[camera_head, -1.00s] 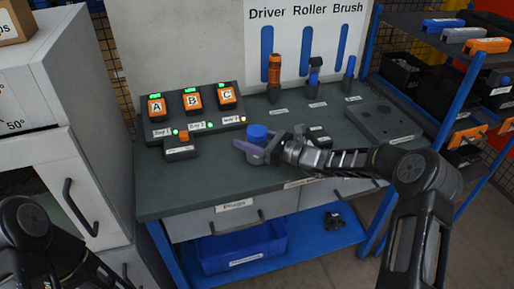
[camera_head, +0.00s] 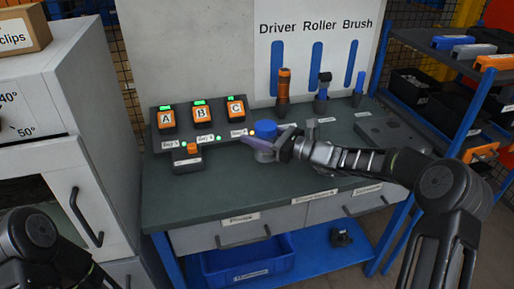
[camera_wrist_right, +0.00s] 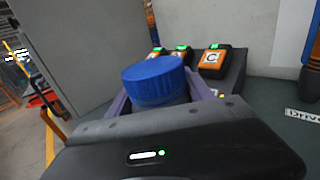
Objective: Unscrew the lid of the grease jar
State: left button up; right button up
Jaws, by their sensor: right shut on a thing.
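In the right wrist view, the lid (camera_wrist_right: 155,80) stands upright between the purple fingers (camera_wrist_right: 160,105); the jar body is hidden there. The lid is on the jar. I cannot tell whether the jar's base touches the bench. My left arm shows at the lower left, but its gripper is out of view.
The green bench top (camera_head: 215,195) is clear at front left. A driver (camera_head: 284,90), roller (camera_head: 323,92) and brush (camera_head: 358,90) stand behind. A grey plate (camera_head: 390,130) lies right.

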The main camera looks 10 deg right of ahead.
aim_at(257, 124)
notch_tip(257, 124, up, 4)
jog(key=shift+f, duration=0.25)
dwell(0.4)
jog(key=o, duration=1.1)
grip_shut()
